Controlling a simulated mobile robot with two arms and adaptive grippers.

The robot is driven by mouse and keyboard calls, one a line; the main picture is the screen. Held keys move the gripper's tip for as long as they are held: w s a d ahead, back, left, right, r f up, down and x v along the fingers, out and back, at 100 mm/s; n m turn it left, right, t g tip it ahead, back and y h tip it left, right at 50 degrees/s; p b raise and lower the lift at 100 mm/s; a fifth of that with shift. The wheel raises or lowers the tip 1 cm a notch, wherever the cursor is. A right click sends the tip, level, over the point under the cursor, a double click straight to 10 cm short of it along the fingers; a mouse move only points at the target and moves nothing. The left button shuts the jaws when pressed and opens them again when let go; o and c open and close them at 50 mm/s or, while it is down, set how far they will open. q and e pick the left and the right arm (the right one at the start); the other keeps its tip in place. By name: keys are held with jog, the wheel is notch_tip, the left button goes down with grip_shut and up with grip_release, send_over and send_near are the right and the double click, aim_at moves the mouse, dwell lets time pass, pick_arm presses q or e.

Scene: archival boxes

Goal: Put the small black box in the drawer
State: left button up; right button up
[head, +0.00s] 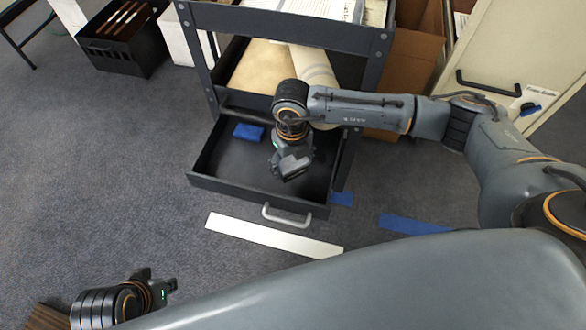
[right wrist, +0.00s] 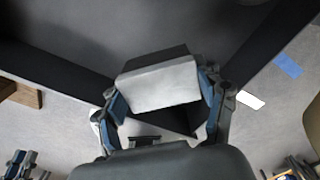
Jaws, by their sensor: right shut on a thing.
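The small black box (right wrist: 160,82) is between the fingers of my right gripper (right wrist: 165,100) in the right wrist view, its near face shining pale grey. In the head view my right gripper (head: 292,166) points down over the inside of the open drawer (head: 226,169), right of its middle. The gripper hides most of the box there, and I cannot tell whether the box touches the drawer floor. The drawer is dark, pulled out, with a pale handle (head: 287,216) at its front. My left gripper (head: 160,282) is open and empty at the lower left, away from the drawer.
A blue object (head: 249,131) lies in the drawer's back left corner. Shelves with a rolled paper (head: 315,66) rise behind. A white strip (head: 273,237) and blue tape (head: 414,223) mark the carpet. A black crate (head: 110,47) stands far left. The carpet left of the drawer is clear.

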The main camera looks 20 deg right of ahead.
aim_at(293, 169)
jog(key=shift+w+d+f, duration=0.2)
jog(key=shift+w+f, duration=0.15)
jog(key=shift+f, duration=0.2)
jog(key=shift+f+b, duration=0.45)
jog(key=shift+f, duration=1.1)
jog(key=shift+f, duration=0.15)
jog(key=o, duration=0.9)
